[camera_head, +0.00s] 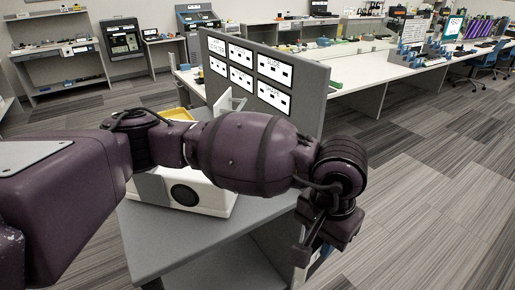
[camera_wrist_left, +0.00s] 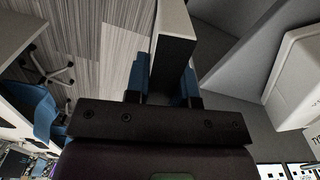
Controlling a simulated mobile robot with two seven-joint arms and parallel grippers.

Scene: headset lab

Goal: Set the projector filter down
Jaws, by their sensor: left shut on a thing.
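My left arm reaches across the head view from the left, and my left gripper (camera_head: 318,240) hangs past the right edge of the grey bench (camera_head: 160,240). In the left wrist view the gripper's blue fingers (camera_wrist_left: 164,82) are shut on a thin box with a pale side and a dark face, which looks like the projector filter (camera_wrist_left: 174,52). My arm and gripper mostly hide it in the head view. A white projector (camera_head: 190,198) with a round dark lens sits on the bench under my arm. My right gripper is not in view.
A grey panel with white labels (camera_head: 262,75) stands at the back of the bench. A yellow tray (camera_head: 178,114) lies behind my arm. The front left of the bench top is bare. Open carpet (camera_head: 430,190) lies to the right, with more workbenches beyond.

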